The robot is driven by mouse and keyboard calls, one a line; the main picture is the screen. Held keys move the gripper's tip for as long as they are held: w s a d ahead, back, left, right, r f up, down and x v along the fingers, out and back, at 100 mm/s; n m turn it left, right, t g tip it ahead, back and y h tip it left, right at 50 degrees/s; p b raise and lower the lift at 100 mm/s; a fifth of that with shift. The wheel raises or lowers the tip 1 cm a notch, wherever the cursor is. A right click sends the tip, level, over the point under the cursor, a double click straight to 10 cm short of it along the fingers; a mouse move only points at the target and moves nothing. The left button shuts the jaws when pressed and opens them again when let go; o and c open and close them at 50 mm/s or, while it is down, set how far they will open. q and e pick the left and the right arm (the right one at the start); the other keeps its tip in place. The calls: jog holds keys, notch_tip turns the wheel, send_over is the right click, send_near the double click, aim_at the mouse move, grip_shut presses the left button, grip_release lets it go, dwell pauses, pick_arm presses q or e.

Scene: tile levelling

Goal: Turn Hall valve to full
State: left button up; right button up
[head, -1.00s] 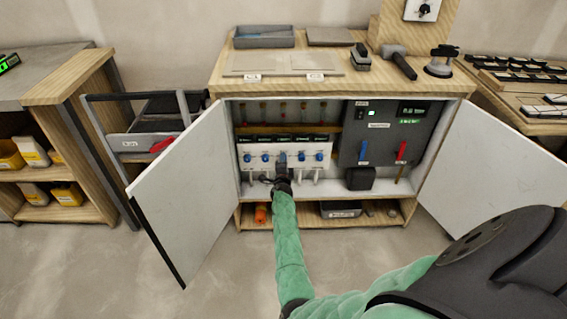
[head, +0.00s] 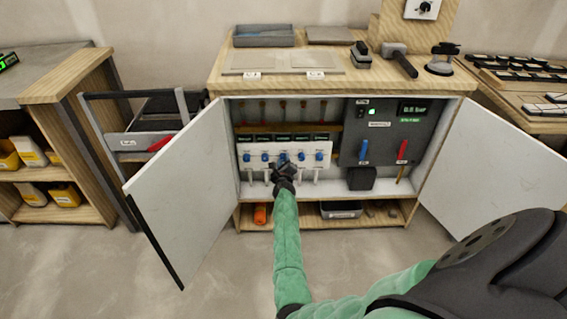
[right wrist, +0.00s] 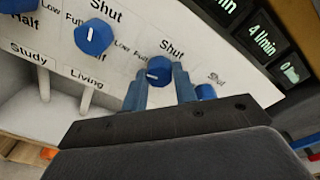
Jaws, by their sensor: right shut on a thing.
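A white valve panel (head: 258,147) with several blue knobs is inside the open cabinet. My right gripper (head: 284,168) is at the panel, near its middle. In the right wrist view, its fingers (right wrist: 160,88) are shut on a blue valve knob (right wrist: 159,70). "Shut" and "Full" are printed around this knob, and its white mark lies roughly sideways. Its room name is hidden behind my gripper. The neighbouring knob (right wrist: 93,37) stands above the label "Living", with "Study" further left. My left gripper is not in view.
Two white cabinet doors (head: 180,195) stand open on either side. A grey control box (head: 385,115) with a blue and a red lever is right of the panel. Small dark displays (right wrist: 262,38) line the panel's top. Tools lie on the cabinet top.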

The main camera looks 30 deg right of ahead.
jog(key=shift+f+m, duration=0.15)
jog(key=shift+m, duration=0.85)
jog(key=o, duration=1)
jog(key=shift+r, duration=0.2)
